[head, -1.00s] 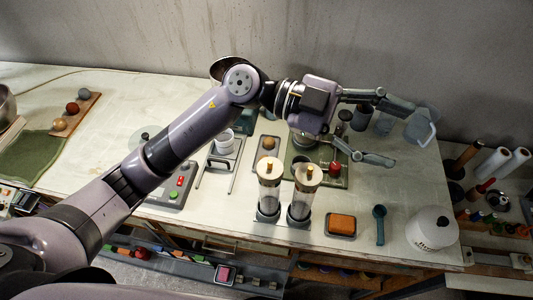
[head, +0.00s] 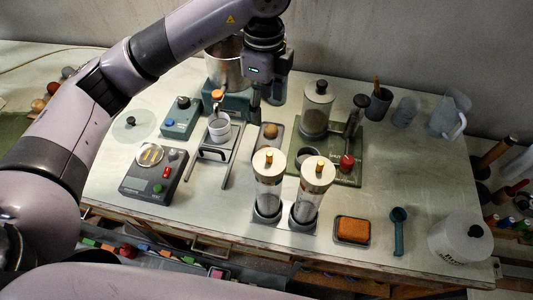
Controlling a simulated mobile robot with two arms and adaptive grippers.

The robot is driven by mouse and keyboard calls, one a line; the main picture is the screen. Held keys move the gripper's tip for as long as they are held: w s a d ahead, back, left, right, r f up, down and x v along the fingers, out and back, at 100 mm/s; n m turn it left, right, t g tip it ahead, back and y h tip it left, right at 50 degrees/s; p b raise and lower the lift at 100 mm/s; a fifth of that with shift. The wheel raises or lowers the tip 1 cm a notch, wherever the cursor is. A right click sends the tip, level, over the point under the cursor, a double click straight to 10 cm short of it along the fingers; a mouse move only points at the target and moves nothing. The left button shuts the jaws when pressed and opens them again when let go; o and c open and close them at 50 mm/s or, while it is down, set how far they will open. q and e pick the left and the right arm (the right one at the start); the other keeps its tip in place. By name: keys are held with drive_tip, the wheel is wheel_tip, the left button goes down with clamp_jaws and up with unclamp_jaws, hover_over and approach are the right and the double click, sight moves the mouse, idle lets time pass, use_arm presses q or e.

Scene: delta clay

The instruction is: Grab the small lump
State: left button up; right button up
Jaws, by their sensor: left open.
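A small round brown lump (head: 270,131) sits on a small grey tray (head: 263,146) near the middle of the bench in the head view. My left gripper (head: 258,112) points down just behind and slightly left of the lump. Its fingers overlap in this view, and it is open with nothing visible between them. The fingertips look close to the lump, but I cannot tell their exact height. My right gripper does not show.
Two clear cylinders with cream lids (head: 268,163) stand in front of the tray. A green board (head: 338,167) with a red knob lies right. The front right holds an orange sponge (head: 352,230).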

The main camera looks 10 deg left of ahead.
use_arm(q)
wheel_tip(320, 180, down, 11)
drive_tip(key=p, duration=0.2)
drive_tip(key=shift+s+f+p, duration=0.1)
drive_tip(key=shift+s+p, duration=0.05)
drive_tip(key=shift+p, duration=0.15)
drive_tip(key=f, duration=0.1)
drive_tip(key=f+p, duration=0.1)
drive_tip(key=f, duration=0.1)
drive_tip(key=f+p, duration=0.1)
drive_tip(key=shift+w+f, duration=0.35)
drive_tip(key=shift+w, duration=0.05)
drive_tip(key=shift+f, duration=0.5)
drive_tip(key=c, duration=1.2)
drive_tip(key=shift+r, duration=0.1)
drive_tip(key=shift+c, duration=0.2)
